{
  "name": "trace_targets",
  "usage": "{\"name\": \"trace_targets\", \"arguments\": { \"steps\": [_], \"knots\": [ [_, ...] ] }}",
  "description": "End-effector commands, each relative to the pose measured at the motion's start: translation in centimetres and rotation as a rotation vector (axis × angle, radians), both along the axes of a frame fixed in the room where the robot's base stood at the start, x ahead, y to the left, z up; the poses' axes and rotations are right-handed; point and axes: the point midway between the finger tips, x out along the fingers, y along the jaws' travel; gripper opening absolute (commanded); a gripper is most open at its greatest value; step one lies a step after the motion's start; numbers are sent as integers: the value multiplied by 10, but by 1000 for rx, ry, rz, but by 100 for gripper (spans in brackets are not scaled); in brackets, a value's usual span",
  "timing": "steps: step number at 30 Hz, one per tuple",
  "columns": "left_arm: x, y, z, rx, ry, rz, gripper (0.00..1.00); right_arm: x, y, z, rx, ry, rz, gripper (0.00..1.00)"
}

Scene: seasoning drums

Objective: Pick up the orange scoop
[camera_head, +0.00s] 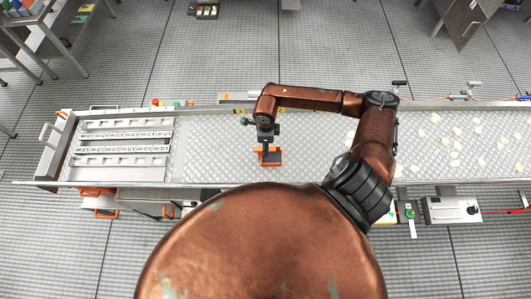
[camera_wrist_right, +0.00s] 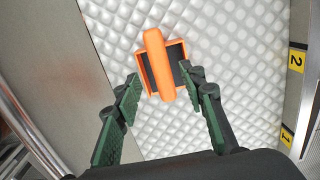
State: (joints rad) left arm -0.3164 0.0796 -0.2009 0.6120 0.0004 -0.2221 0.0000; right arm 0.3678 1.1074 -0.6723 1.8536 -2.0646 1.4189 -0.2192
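The orange scoop (camera_head: 275,158) lies on the pale quilted surface of the conveyor, below my right gripper (camera_head: 266,146). In the right wrist view the scoop (camera_wrist_right: 154,42) shows an orange handle bar running across an orange-rimmed dark tray. In that view my right gripper (camera_wrist_right: 160,77) is open, with one green-padded finger on each side of the scoop's near end. I see no clear contact, and the height gap is hard to judge. My left gripper is not in view.
The conveyor (camera_head: 218,160) has raised metal side rails. A rack of numbered slots (camera_head: 123,148) sits at its left end. Pale flakes (camera_head: 456,153) are scattered on its right part. Yellow number labels (camera_wrist_right: 297,60) mark the rail. The surface around the scoop is clear.

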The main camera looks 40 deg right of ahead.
Motion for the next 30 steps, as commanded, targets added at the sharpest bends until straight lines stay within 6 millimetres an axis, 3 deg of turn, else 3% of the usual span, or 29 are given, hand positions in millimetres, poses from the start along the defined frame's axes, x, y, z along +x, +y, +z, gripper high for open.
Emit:
{"name": "trace_targets", "arguments": {
  "steps": [4,7,11,16,30],
  "knots": [
    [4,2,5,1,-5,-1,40,0,-2,-23,1,3,-3,38],
    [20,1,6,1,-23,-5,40,-1,-3,-34,2,2,-3,38],
    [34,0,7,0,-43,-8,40,-1,-4,-39,0,0,-3,38],
    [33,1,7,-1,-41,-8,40,0,-4,-39,0,0,-2,38],
    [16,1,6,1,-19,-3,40,0,-3,-39,0,0,-3,5]
  ]
}}
